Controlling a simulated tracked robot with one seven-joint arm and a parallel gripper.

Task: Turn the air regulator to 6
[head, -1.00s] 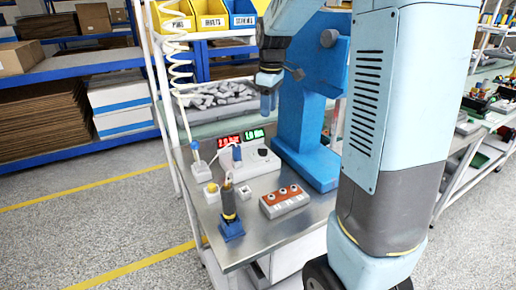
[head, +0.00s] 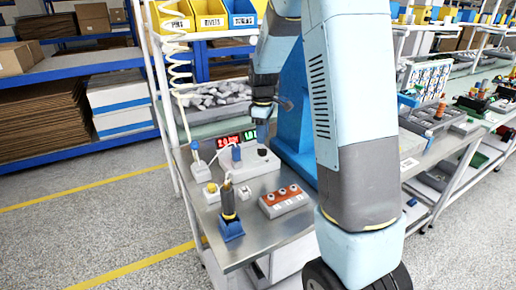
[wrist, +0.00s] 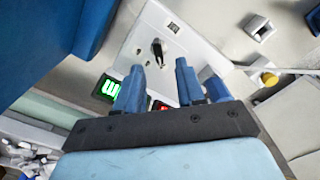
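A light grey box (head: 262,165) stands on the metal bench. It carries a dark knob (head: 262,152), which I take for the air regulator; no label or scale is readable. The knob (wrist: 158,48) also shows in the wrist view, just past my fingertips, with a small dark window near it. My gripper (wrist: 156,78) is open, its blue fingers apart with nothing held between them. In the head view my gripper (head: 262,128) hangs above the back of the box, apparently not touching the knob. A red display (head: 229,140) and a green display (head: 250,134) stand behind the box.
A blue-topped piece (head: 236,152) stands left of the knob, close beside my fingers in the wrist view. A blue press (head: 292,130) rises to the right. A three-button box (head: 284,201) and a dark tool on a blue base (head: 231,228) stand in front.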

